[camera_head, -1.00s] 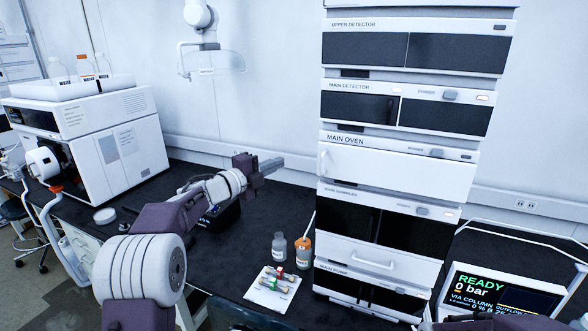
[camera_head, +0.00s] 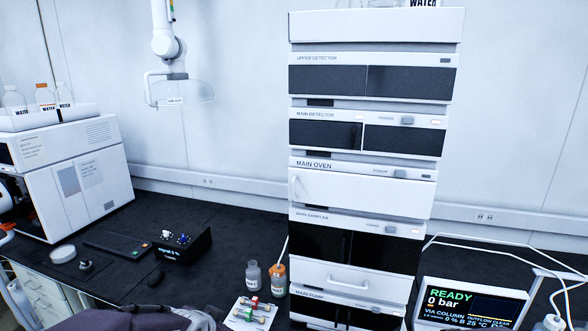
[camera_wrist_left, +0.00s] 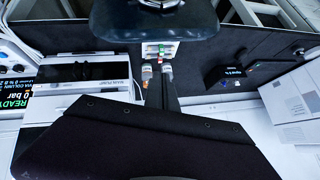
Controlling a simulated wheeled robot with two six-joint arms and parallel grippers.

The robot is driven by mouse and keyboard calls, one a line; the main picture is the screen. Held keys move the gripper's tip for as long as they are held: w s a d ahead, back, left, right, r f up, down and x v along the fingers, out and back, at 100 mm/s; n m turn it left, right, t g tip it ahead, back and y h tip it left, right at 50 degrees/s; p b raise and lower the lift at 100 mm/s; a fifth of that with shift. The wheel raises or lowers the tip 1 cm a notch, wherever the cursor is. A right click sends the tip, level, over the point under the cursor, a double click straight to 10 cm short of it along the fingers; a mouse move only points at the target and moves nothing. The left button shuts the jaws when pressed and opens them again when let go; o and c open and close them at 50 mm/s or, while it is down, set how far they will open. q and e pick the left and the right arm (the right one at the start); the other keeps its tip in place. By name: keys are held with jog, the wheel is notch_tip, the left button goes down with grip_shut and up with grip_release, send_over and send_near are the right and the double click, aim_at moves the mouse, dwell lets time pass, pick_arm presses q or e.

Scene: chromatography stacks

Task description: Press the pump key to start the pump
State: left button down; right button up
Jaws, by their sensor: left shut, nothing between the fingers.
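The main pump module (camera_head: 364,317) is the lowest unit of the tall white stack in the head view, cut by the bottom edge. I cannot make out its key. The display (camera_head: 468,302) right of the stack reads READY and 0 bar; it also shows at the left edge of the left wrist view (camera_wrist_left: 16,101). My left gripper (camera_wrist_left: 156,90) shows in the left wrist view as a narrow dark piece, shut and empty, in front of the small bottles. In the head view only a purple part of my left arm shows at the bottom left. My right gripper is out of view.
A grey-capped bottle (camera_head: 253,275) and an orange-capped bottle (camera_head: 275,279) stand left of the stack, behind a white card (camera_head: 240,318) with small vials.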

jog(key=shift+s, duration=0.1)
pick_arm(q)
jog(key=s+f+n+g, duration=0.2)
jog(key=s+f+g, duration=0.1)
jog(key=s, duration=0.5)
jog(key=s+f+n+g, duration=0.3)
jog(key=s+f, duration=0.2)
jog(key=s, duration=0.3)
jog(key=shift+d+g, duration=0.2)
jog(key=shift+g, duration=0.1)
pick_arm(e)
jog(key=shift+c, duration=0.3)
